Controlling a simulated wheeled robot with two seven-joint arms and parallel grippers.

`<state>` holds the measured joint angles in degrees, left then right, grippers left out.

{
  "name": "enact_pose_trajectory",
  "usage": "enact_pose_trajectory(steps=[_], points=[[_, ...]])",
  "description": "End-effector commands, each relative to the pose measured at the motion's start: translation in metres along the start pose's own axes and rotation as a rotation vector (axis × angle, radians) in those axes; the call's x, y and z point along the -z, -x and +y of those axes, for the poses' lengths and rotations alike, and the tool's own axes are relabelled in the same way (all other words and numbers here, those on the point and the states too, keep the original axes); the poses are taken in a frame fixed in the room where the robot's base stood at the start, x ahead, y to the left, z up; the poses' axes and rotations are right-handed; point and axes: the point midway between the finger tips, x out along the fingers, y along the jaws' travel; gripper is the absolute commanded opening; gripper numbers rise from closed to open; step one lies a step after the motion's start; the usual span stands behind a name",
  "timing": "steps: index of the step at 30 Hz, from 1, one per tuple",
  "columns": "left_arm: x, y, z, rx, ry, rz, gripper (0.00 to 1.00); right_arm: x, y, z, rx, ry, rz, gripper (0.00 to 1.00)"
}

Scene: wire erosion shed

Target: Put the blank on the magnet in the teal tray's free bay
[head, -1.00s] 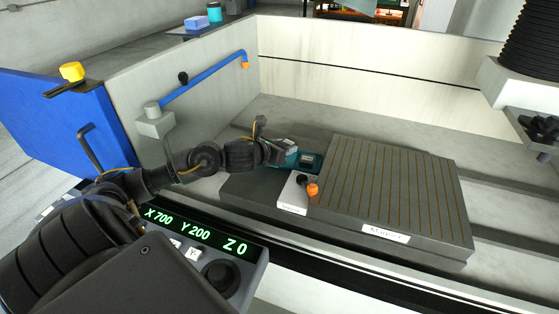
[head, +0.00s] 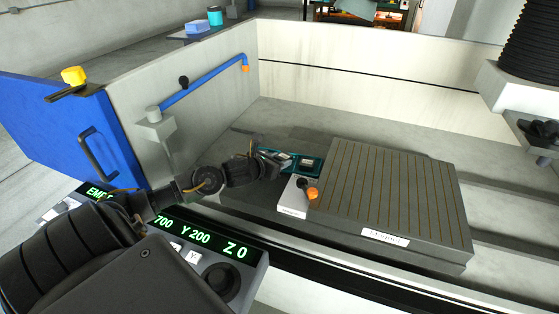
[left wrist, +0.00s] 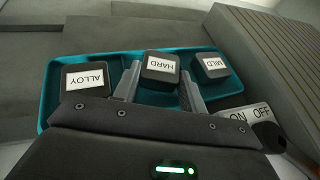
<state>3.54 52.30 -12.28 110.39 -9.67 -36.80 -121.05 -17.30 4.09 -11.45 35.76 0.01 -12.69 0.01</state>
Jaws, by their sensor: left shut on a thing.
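The teal tray (head: 319,166) lies left of the magnet (head: 390,190), a grey plate with brown lines; its rim also shows in the left wrist view (left wrist: 45,100). In that view it has three dark blanks with white labels: ALLOY (left wrist: 86,79) on the left, HARD (left wrist: 160,68) in the middle, MILD (left wrist: 211,66) on the right. My left gripper (left wrist: 158,84) is shut on the HARD blank, at the tray's middle. I cannot tell whether this blank rests on the tray floor. No blank shows on the magnet. My right gripper is not in view.
A white switch box (head: 293,198) with an orange-tipped knob stands between the tray and the magnet's near left corner. Its ON/OFF label (left wrist: 245,115) shows in the left wrist view. A pale tank wall (head: 370,80) stands behind. The magnet's top is clear.

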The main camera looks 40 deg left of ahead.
Motion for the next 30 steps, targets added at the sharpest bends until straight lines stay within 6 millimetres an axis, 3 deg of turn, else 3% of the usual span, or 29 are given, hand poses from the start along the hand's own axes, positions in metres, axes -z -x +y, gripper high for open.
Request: enact_pose_trajectory(steps=[3, 4, 5, 17, 30], points=[[0.002, -0.001, 0.000, 0.000, 0.000, -0.003, 0.07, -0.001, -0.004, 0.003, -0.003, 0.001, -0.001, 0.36], [0.002, -0.001, 0.000, 0.000, 0.000, 0.000, 0.46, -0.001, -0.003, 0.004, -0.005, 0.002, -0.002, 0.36], [0.002, -0.001, 0.000, 0.000, 0.000, 0.000, 0.49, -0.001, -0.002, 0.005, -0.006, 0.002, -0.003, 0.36], [0.000, 0.004, 0.000, 0.000, -0.001, 0.001, 0.51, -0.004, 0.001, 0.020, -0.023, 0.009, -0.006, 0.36], [0.003, 0.086, 0.000, 0.002, -0.004, 0.005, 0.51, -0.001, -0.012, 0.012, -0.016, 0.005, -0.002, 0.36]])
